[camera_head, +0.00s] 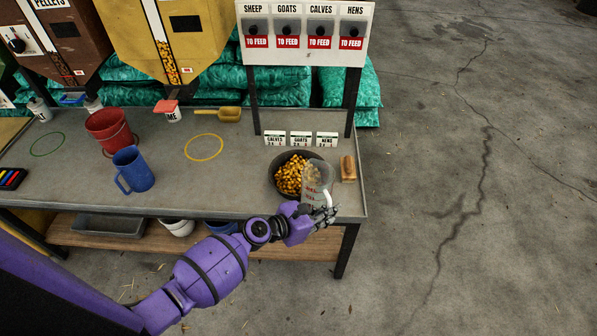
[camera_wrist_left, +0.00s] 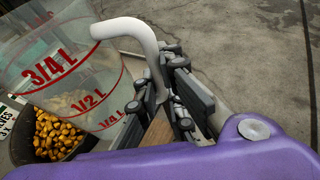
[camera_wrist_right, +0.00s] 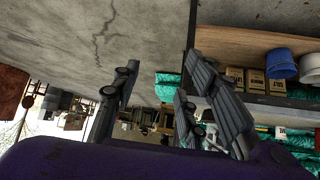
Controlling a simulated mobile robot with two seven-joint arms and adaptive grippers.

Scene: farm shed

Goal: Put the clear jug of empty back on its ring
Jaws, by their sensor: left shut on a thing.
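The clear jug (camera_head: 314,180), with red level marks and a white handle, is near the right front of the bench. It stands in front of a dark bowl of yellow feed and partly hides it. My left gripper (camera_head: 326,213) is shut on the handle, which shows close up in the left wrist view (camera_wrist_left: 128,30). The jug looks empty there. I cannot tell whether its base touches the bench. A yellow ring (camera_head: 188,152) and a green ring (camera_head: 34,151) on the bench are bare. My right gripper (camera_wrist_right: 163,85) is open and empty, away from the bench top.
The dark bowl (camera_head: 273,185) is right behind the jug, and a wooden-backed brush (camera_head: 348,168) is to its right. The mid-bench is clear. A sign frame (camera_head: 303,55) rises behind.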

